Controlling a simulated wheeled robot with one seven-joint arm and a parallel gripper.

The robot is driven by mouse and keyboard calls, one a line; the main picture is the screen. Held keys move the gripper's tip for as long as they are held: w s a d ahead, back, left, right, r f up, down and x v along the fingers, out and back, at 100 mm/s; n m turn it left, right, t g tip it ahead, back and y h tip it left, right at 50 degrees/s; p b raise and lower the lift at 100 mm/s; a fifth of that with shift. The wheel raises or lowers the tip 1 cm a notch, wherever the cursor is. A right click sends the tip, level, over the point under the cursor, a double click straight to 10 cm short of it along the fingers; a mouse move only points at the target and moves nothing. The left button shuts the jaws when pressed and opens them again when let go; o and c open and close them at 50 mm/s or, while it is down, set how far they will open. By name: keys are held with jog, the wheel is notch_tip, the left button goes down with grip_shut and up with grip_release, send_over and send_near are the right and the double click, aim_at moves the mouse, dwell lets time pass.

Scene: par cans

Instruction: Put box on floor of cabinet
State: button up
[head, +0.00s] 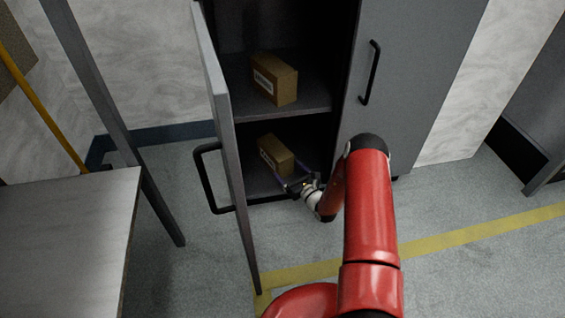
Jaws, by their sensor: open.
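A brown cardboard box (274,154) with a pale label sits in the lower compartment of the grey cabinet (405,60), on or just over its floor (254,184). My gripper (284,172) reaches in from the lower right and is open, with its fingers around the box. Part of the box's lower edge is hidden by the gripper. A second similar box (280,84) stands on the shelf (308,104) above.
The cabinet's left door (217,110) stands open with a black handle (205,180); the right door is shut. A grey table (65,230) stands at the lower left. A slanted grey post (110,115) rises beside it. The floor in front is clear.

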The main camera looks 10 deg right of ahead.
jog(key=v, duration=0.4)
jog(key=shift+s, duration=0.15)
jog(key=shift+d, duration=0.1)
